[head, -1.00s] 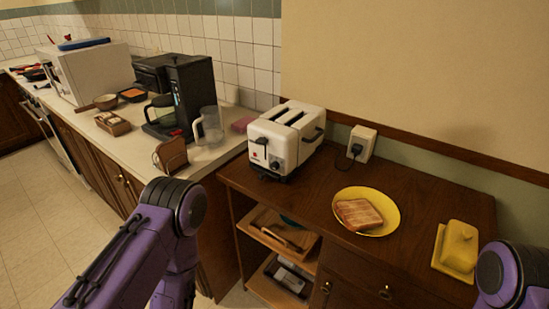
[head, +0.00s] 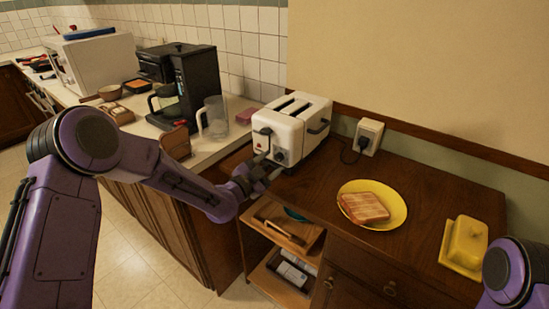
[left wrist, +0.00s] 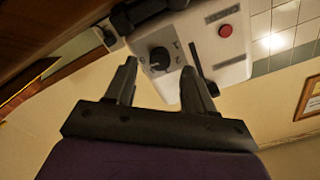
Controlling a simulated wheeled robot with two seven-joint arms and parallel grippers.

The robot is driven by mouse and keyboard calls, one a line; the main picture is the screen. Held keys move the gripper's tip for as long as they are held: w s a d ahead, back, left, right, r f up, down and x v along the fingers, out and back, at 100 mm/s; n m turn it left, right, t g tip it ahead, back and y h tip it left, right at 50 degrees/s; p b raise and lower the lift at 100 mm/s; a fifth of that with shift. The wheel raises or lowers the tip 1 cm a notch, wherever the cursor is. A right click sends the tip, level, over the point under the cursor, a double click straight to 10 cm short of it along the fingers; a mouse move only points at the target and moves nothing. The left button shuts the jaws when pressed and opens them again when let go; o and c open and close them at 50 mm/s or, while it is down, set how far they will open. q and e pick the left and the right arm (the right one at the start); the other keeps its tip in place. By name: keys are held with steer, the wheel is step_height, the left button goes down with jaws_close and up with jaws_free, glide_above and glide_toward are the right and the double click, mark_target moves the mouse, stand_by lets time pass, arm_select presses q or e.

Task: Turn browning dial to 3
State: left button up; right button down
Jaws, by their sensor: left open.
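The white toaster (head: 300,125) stands on the wooden cabinet top against the wall, with two empty-looking slots on top. Its dark browning dial (left wrist: 160,58) shows in the left wrist view on a grey plate, with a red button (left wrist: 225,31) farther right on the same face. The dial's setting is too small to read. My left gripper (head: 268,168) is in front of the toaster's front end. In the left wrist view its fingers (left wrist: 158,70) are open, with the dial framed between the tips; I cannot tell whether they touch it. My right gripper is out of view.
A yellow plate with toast (head: 395,212) and a yellow butter dish (head: 466,243) lie right of the toaster. A plugged wall outlet (head: 369,135) is behind. A glass pitcher (head: 214,118) and coffee maker (head: 190,85) stand on the left counter.

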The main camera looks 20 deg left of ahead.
arm_select(q)
steer(key=shift+x, duration=1.2)
steer(key=shift+f, duration=0.1)
jaws_close()
steer(key=shift+n, duration=0.3)
steer(key=n+b, duration=0.1)
steer(key=n, duration=0.2)
steer(key=shift+f+n, duration=0.1)
steer(key=shift+n, duration=0.2)
steer(key=n+b, duration=0.1)
steer(key=n, duration=0.4)
steer(key=n+b, duration=0.1)
steer(key=n, duration=0.4)
steer(key=shift+a+n, duration=0.1)
steer(key=shift+n, duration=0.3)
steer(key=n+b, duration=0.1)
steer(key=n, duration=0.3)
steer(key=shift+n, duration=0.4)
